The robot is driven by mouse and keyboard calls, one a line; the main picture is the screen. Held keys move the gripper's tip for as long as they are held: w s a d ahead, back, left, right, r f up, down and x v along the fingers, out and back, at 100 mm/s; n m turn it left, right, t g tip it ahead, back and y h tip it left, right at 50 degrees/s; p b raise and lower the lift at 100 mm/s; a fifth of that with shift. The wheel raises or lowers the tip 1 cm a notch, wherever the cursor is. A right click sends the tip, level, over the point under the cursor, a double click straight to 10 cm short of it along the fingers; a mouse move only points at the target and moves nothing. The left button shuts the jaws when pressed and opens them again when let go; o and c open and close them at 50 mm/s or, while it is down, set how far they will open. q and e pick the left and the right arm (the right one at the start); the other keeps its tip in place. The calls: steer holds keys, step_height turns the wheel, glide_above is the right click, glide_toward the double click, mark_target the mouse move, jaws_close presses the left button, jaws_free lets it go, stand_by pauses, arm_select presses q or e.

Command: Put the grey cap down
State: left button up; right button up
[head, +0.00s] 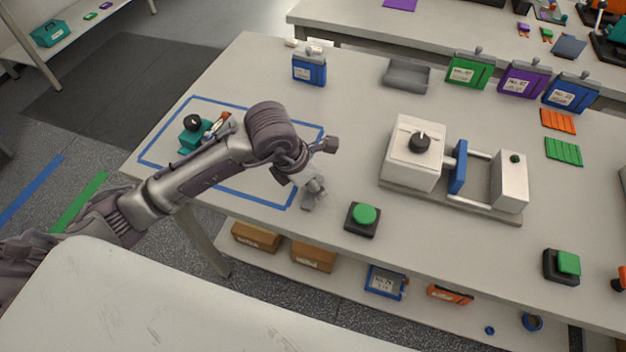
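My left arm reaches in from the left over the table. Its gripper (313,193) points down above the bare table between the blue tape outline and the green button. The fingers are small and light grey. I cannot make out whether they are open or shut, or whether a grey cap is between them. No grey cap can be picked out for sure. A blue battery pack (309,70) with a pale, grey-topped terminal stands upright at the back left of the table. A small pale piece (291,43) lies behind it. My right gripper is not in view.
A teal device (194,136) with a black knob stands inside the blue tape outline (253,198). A green button (364,216) and a white clamping fixture (412,158) stand to the right. A grey tray (407,76) and several packs line the back. The front middle is clear.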

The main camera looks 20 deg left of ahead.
arm_select(q)
steer(key=b+v, duration=0.1)
steer(key=v, duration=1.1)
